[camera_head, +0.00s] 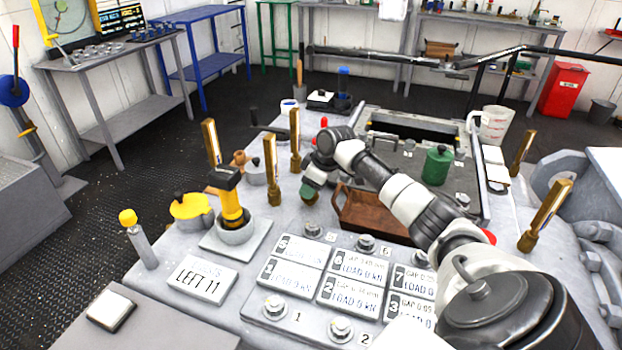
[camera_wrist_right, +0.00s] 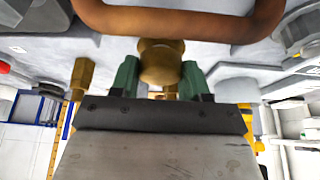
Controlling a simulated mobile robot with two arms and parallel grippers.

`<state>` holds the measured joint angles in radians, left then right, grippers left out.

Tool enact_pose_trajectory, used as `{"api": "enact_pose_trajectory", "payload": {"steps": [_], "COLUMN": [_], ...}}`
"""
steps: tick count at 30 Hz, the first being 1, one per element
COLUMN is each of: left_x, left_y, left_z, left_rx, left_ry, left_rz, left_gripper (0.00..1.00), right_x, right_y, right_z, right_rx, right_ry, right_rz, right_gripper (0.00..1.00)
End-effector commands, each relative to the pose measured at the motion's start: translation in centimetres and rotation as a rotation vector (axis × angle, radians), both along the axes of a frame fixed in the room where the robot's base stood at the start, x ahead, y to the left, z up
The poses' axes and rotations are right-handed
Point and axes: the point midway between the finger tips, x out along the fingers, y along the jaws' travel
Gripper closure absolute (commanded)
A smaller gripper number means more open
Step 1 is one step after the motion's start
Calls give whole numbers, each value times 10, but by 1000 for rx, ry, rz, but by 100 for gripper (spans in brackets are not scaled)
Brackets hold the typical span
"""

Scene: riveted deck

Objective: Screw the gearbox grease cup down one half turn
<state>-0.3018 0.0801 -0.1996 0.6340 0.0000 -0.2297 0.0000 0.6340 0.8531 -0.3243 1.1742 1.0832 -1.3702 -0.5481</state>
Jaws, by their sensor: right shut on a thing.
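The grease cup (camera_wrist_right: 160,62) is a round brass piece in the right wrist view. My right gripper (camera_wrist_right: 160,75) has its two green fingers on either side of it, shut on it. In the head view my right gripper (camera_head: 310,191) reaches down to the grey deck, left of the brown wooden tray. There the cup is mostly hidden by the gripper, and I cannot tell how far it is turned. My left gripper is not in view.
The brown tray (camera_head: 372,218) stands close on the right; its curved handle (camera_wrist_right: 180,22) crosses above the cup in the wrist view. Brass posts (camera_head: 271,168) stand to the left. Load plates (camera_head: 350,292) and knobs lie in front. A green canister (camera_head: 437,166) stands behind right.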

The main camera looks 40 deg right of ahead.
Motion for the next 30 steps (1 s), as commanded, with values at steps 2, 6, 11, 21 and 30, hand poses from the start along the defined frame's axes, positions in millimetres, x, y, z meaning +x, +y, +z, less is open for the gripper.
{"api": "enact_pose_trajectory", "payload": {"steps": [2, 6, 11, 21, 30], "left_x": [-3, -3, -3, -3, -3], "left_y": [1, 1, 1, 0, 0], "left_z": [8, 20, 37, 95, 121], "left_rx": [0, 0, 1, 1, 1], "left_ry": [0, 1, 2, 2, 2], "left_rz": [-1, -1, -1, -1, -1], "left_gripper": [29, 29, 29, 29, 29], "right_x": [0, 0, 0, 0, 1], "right_y": [0, 0, 0, 2, 2], "right_z": [5, 5, 7, 9, 6], "right_rx": [0, 0, -1, 2, 2], "right_ry": [-1, -2, -1, -2, -5], "right_rz": [-26, -74, -147, -426, -609], "right_gripper": [78, 78, 78, 78, 78]}}
